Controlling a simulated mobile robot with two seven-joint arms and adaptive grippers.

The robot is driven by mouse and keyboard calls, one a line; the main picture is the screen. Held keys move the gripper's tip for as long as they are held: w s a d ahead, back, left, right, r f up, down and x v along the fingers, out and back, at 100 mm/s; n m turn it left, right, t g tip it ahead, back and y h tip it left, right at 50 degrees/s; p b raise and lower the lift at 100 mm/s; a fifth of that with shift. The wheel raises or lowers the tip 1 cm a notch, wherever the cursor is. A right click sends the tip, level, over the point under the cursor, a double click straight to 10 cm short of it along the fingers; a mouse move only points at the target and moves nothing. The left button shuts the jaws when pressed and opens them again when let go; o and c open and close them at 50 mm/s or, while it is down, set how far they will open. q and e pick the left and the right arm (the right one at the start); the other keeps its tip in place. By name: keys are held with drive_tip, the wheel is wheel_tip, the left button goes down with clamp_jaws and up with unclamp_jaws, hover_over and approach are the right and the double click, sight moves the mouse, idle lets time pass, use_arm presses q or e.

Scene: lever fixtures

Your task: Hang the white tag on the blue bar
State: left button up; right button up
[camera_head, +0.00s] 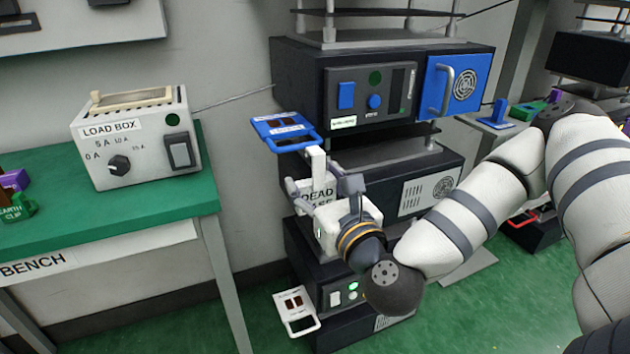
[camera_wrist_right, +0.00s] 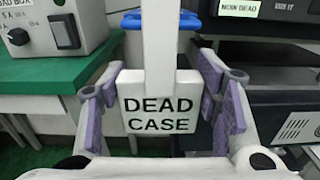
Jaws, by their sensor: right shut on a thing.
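The white tag (camera_wrist_right: 160,117) reads DEAD CASE and has a long white upright strap above its plate. My right gripper (camera_wrist_right: 163,105) is shut on the tag, with purple pads at its two sides. In the head view the tag (camera_head: 317,188) is upright and partly hidden by the right gripper (camera_head: 325,190). The blue bar (camera_head: 296,147) is the near edge of a blue frame sticking out from the rack. The strap's top is close to the bar's right end; I cannot tell whether they touch. In the wrist view the strap crosses in front of the blue bar (camera_wrist_right: 132,21). My left gripper is out of view.
A green bench (camera_head: 120,215) with a load box (camera_head: 137,140) stands at the left. The black rack (camera_head: 300,85) is behind my gripper, with a blue handled panel (camera_head: 440,105). A white frame (camera_head: 296,311) sticks out low on the rack.

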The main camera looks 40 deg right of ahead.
drive_tip(key=shift+d, duration=0.2)
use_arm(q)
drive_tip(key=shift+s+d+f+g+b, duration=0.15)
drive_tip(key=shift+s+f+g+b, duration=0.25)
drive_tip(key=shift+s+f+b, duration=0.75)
use_arm(e)
drive_tip(key=f+x, duration=0.1)
drive_tip(key=x, duration=0.7)
drive_tip(key=shift+f, duration=0.3)
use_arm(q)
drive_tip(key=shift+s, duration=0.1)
use_arm(e)
drive_tip(key=shift+a+r, duration=0.1)
drive_tip(key=o, duration=1.2)
